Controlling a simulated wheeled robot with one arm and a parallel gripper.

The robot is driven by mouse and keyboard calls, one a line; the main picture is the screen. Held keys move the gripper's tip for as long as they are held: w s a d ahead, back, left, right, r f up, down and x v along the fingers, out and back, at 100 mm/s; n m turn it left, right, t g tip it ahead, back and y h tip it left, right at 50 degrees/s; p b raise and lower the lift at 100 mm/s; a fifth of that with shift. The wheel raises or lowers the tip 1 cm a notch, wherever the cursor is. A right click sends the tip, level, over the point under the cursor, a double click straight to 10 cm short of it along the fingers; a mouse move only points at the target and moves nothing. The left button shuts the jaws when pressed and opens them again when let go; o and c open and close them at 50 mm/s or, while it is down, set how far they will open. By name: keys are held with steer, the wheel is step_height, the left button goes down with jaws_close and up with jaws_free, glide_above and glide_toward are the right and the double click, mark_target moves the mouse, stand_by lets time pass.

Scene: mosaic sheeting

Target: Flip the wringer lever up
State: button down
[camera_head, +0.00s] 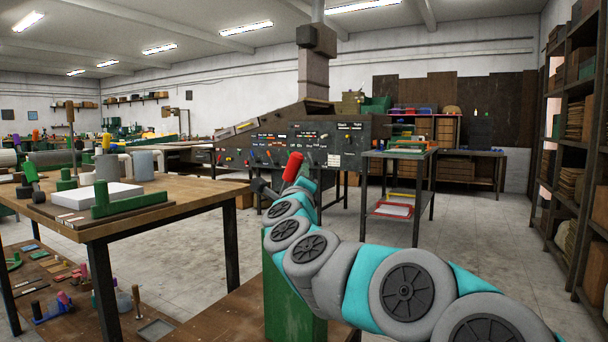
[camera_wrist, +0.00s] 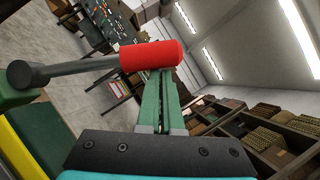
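The lever has a red grip (camera_wrist: 151,57) on a dark grey rod (camera_wrist: 75,70). In the wrist view the rod runs left to a dark joint beside a green and yellow body. In the head view the red grip (camera_head: 293,166) tilts up at the end of my arm; its mount is largely hidden. My gripper's green fingers (camera_wrist: 163,95) lie close together and look shut, with only a thin gap. The grip crosses at their tips, on the camera side, not between them. I cannot tell whether they touch.
A wooden table (camera_head: 180,189) with a green-based fixture and white block stands at left. A green post (camera_head: 288,300) is below my arm. A dark side table (camera_head: 425,156) and tall shelves (camera_head: 585,150) are at right. Floor between them is clear.

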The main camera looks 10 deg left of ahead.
steer(key=shift+a+r, duration=0.1)
steer(key=s+d+f+b, duration=0.3)
steer(key=s+d+b, duration=0.1)
steer(key=s, duration=0.6)
steer(key=shift+d+f, duration=0.4)
steer(key=shift+d, duration=0.1)
